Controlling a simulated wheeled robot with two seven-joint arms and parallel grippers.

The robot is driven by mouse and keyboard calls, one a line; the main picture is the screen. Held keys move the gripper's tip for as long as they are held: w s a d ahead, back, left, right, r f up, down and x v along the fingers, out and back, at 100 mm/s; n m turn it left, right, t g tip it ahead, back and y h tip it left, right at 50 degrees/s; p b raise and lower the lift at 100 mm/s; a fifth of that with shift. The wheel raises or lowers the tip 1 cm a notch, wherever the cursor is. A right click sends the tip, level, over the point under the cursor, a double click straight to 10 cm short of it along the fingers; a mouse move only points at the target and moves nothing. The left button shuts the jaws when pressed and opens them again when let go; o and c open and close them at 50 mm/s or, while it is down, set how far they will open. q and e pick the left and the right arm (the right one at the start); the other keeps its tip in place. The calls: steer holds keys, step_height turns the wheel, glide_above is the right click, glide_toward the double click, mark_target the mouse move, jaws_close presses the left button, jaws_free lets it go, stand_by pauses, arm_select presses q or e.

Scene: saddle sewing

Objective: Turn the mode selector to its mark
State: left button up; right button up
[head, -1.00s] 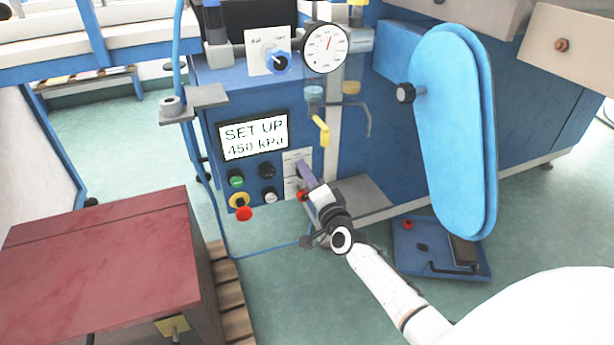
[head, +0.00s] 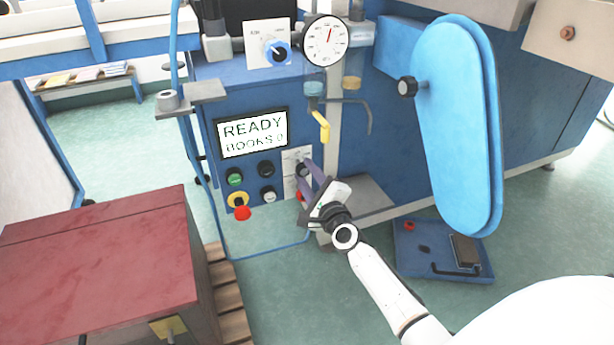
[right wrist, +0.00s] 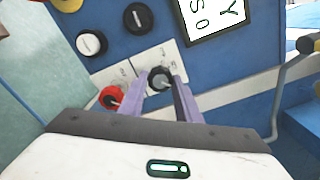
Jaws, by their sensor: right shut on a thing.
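The mode selector (right wrist: 159,76) is a small dark grey knob on a white plate (head: 291,158) at the right of the blue control panel. In the right wrist view it sits between the purple fingers of my right gripper (right wrist: 163,88), which is shut on it. In the head view my right gripper (head: 308,178) reaches the plate from the lower right and partly hides the knob. The plate's marks are too small to read. The display (head: 252,134) says "READY" and "BOOKS 0". My left gripper is not in view.
A red knob (right wrist: 111,97) sits close beside the held one. Panel buttons include green (head: 235,178), black, white and a red emergency stop (head: 242,213). A maroon-topped box (head: 100,250) stands left.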

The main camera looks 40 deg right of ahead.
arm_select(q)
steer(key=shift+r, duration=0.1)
arm_select(e)
steer(key=shift+m, duration=1.6)
steer(key=o, duration=1.1)
steer(key=shift+c, duration=0.2)
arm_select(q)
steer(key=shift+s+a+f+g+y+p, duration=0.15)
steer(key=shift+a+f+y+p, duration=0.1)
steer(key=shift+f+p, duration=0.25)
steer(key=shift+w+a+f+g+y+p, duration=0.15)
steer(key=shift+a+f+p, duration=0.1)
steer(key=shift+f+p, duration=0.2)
arm_select(e)
steer(key=v, duration=1)
steer(key=shift+s, duration=0.15)
steer(key=shift+a, duration=0.15)
